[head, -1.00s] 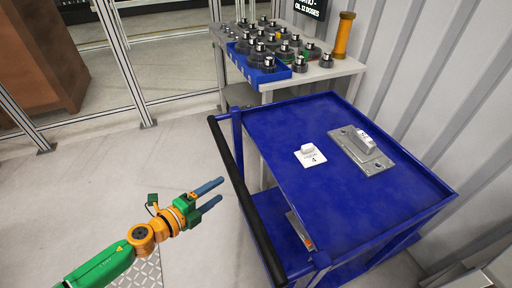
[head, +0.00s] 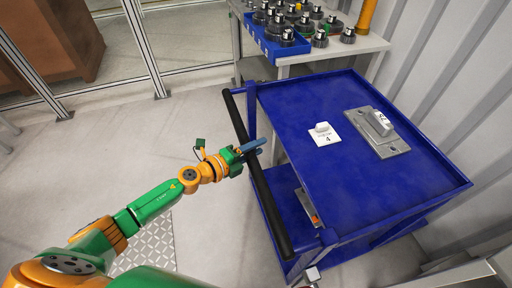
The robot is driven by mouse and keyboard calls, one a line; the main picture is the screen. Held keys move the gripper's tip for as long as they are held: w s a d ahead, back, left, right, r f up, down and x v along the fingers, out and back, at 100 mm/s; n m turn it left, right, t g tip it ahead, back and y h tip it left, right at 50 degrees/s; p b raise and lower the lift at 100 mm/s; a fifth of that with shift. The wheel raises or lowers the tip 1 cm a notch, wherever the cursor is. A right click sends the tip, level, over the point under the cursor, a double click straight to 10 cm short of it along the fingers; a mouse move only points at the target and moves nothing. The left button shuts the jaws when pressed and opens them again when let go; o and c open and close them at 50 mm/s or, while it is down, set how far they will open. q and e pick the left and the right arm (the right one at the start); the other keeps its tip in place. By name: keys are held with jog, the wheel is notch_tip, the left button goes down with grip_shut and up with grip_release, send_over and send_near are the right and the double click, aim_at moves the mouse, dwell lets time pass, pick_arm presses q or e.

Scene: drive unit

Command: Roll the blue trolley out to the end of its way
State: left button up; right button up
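The blue trolley (head: 350,180) stands in the middle right, with a flat top, a lower shelf and a black push handle (head: 268,200) along its left side. My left gripper (head: 263,147) is at the upper middle of this handle. Its two blue fingers reach across the bar, with their tips at its trolley side. The gap between the fingers looks narrow, and I cannot tell whether they are closed on the bar. My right gripper is not in view.
On the trolley top are a white block marked 4 (head: 323,134) and a grey metal plate (head: 374,133). Behind it is a table (head: 345,46) with a blue bin (head: 275,46) of dark parts. A corrugated wall (head: 465,90) runs along the right. Floor at left is clear.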

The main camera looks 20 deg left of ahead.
pick_arm(q)
grip_shut()
dwell(1.1)
